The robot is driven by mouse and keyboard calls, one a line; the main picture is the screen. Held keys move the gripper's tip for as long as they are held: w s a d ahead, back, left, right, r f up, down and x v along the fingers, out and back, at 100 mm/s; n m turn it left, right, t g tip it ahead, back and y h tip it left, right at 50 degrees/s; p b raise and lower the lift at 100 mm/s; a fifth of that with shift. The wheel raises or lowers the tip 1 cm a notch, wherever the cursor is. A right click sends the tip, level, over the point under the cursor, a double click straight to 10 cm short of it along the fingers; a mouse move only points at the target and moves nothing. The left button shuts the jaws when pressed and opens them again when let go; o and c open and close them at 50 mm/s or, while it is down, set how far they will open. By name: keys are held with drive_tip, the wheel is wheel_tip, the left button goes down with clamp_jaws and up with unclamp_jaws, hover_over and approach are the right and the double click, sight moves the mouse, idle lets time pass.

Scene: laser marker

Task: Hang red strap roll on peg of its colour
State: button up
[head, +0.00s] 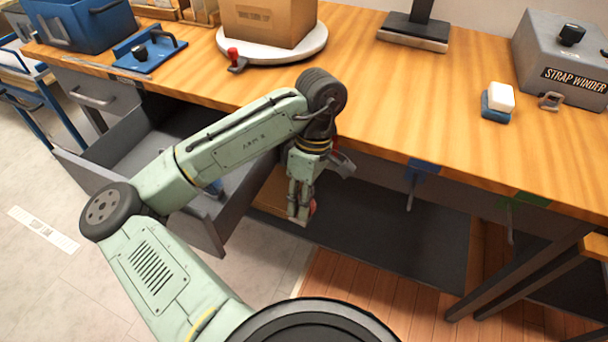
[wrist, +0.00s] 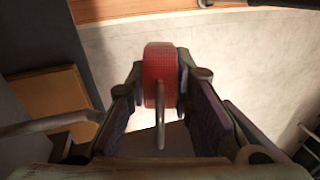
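My gripper (head: 300,212) points down in front of the workbench's front edge. It is shut on the red strap roll, of which only a small red part (head: 312,207) shows in the head view. In the wrist view the roll (wrist: 160,62) stands edge-on between the two fingers (wrist: 160,95). A thin grey prong (wrist: 160,130) shows in front of the roll; I cannot tell whether it touches it. A blue-marked peg (head: 410,190) and a green-marked peg (head: 510,222) hang under the bench edge. A red bit (head: 335,142) shows behind my wrist; the red peg itself is not clearly visible.
An open grey drawer (head: 215,235) juts out left of my gripper. On the workbench (head: 400,110) are a strap winder (head: 560,65), a blue and white block (head: 498,98), a turntable with a cardboard box (head: 268,22) and a blue clamp tool (head: 148,50). Below the bench is a dark shelf (head: 400,235).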

drive_tip(key=shift+t, duration=0.3)
drive_tip(key=v, duration=0.3)
drive_tip(key=w+v, duration=0.1)
drive_tip(key=v, duration=0.3)
drive_tip(key=w+v, duration=0.1)
drive_tip(key=v, duration=0.3)
drive_tip(key=shift+d+f, duration=0.2)
drive_tip(key=shift+d, duration=0.15)
drive_tip(key=shift+s+a+r, duration=0.25)
drive_tip(key=shift+s+r, duration=0.35)
drive_tip(key=shift+r, duration=0.1)
drive_tip(key=shift+s, duration=0.1)
